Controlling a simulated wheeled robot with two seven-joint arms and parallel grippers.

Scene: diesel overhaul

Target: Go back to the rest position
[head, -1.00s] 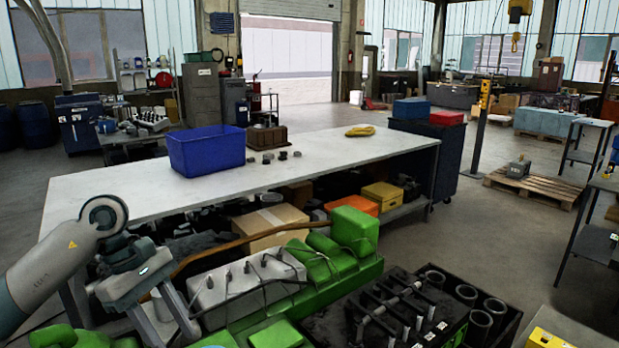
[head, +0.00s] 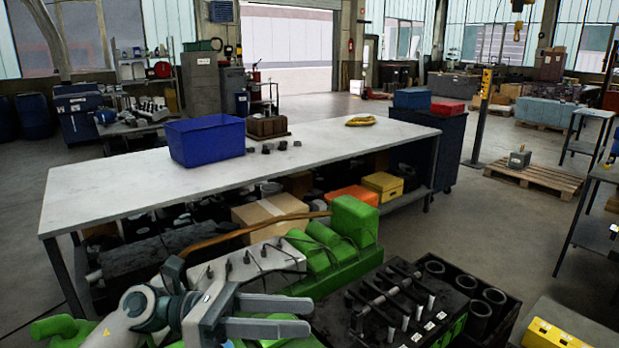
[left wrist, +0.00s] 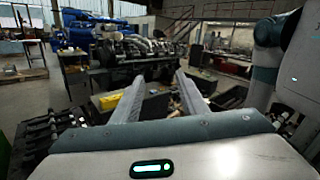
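My left gripper (head: 311,316) is low in the head view, its two fingers pointing right with a gap between them. It is open and empty. It is in front of the green and grey engine (head: 330,250), and from this view I cannot tell how far it is from it. In the left wrist view the fingers of the left gripper (left wrist: 160,84) also stand apart with nothing between them. My right gripper is in neither view now.
A blue bin (head: 206,143) and a yellow coil (head: 360,121) are on the white workbench (head: 330,152). A black tray of cylinders (head: 478,320) is right of the engine. A wooden pallet (head: 540,178) lies on the floor at right. Open floor lies beyond the bench.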

